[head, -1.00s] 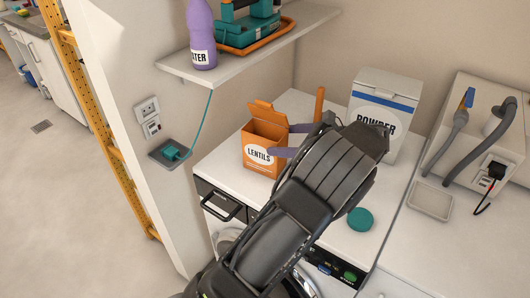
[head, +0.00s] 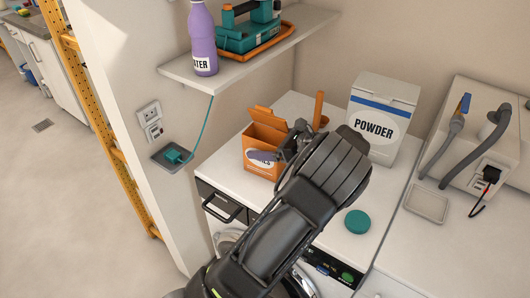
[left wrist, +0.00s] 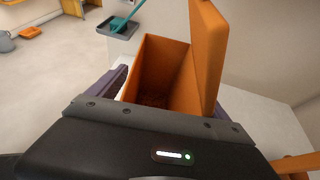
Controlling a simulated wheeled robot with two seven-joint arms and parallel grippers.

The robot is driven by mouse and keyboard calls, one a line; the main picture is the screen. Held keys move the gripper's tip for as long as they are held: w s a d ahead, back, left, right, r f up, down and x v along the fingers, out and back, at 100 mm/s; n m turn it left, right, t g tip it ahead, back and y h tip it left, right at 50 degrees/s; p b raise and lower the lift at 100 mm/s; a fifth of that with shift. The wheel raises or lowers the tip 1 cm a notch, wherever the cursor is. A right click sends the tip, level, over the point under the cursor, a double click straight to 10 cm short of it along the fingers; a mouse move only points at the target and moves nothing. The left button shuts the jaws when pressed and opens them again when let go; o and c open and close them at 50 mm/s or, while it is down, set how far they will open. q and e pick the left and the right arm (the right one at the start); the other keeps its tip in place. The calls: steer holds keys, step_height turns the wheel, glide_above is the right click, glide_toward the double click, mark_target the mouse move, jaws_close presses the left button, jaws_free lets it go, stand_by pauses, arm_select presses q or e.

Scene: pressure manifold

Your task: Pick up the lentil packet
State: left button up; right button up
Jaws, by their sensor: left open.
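The lentil packet (head: 258,165) is an orange open-topped box with its lid flap raised, upright on the white worktop. Its open top also shows in the left wrist view (left wrist: 160,75). In the left wrist view the fingers lie on opposite sides of the packet. I cannot tell whether either finger touches it. My right gripper is not in view.
A white powder box (head: 378,118) stands behind my left wrist. An orange upright handle (head: 319,108) rises behind the gripper. A teal round lid (head: 358,221) lies on the worktop to the right. A shelf (head: 235,77) with a purple bottle (head: 203,42) overhangs at the left.

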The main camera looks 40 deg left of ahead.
arm_select(q)
steer(key=shift+c, duration=0.2)
stand_by(0.4)
jaws_close()
stand_by(0.8)
